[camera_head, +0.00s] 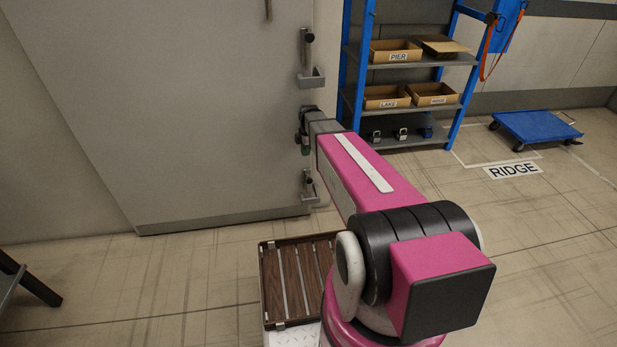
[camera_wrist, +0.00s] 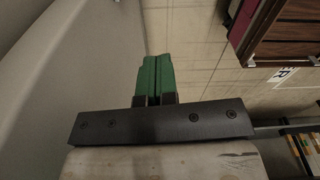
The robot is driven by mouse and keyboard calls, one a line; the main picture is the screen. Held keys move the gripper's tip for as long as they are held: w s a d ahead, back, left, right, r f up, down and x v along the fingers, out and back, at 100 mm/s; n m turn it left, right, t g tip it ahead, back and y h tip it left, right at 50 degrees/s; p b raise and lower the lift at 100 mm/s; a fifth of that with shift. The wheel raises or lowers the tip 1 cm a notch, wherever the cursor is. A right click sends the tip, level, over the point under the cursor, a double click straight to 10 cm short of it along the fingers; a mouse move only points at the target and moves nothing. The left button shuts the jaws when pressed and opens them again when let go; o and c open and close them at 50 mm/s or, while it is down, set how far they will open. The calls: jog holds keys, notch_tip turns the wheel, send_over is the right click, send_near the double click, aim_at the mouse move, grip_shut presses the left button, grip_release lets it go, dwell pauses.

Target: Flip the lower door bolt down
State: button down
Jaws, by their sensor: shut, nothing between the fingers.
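The lower door bolt (camera_head: 309,186) is at the bottom right edge of the grey door (camera_head: 190,110) in the head view. Its small dark handle stands upright over a grey bracket. My gripper (camera_head: 305,151) is in front of the door's right edge, pointing down, a little above the lower bolt in the picture. Its green fingertips look apart from the bolt. In the wrist view my gripper (camera_wrist: 157,78) shows its two green fingers pressed together with nothing between them. The bolt cannot be made out in the wrist view; the grey door surface fills its left side.
An upper door bolt (camera_head: 307,50) with a bracket sits higher on the same edge. Blue shelving (camera_head: 350,60) with cardboard boxes stands to the right. A wooden slatted crate (camera_head: 268,290) is below the arm. A blue trolley (camera_head: 537,127) stands far right. Floor before the door is clear.

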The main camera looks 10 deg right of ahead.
jog(key=shift+w+f+n, duration=0.1)
jog(key=shift+w+n, duration=0.1)
jog(key=shift+n, duration=0.2)
send_over(308, 179)
jog(key=a, duration=0.2)
notch_tip(308, 179, down, 10)
jog(key=shift+w+d+f, duration=0.25)
jog(key=shift+d+f, duration=0.3)
jog(key=shift+f, duration=0.35)
jog(key=shift+w+d+f, duration=0.25)
jog(key=shift+d+f, duration=0.25)
jog(key=shift+f, duration=0.35)
jog(key=shift+f, duration=0.1)
notch_tip(308, 179, down, 7)
jog(key=shift+f, duration=0.2)
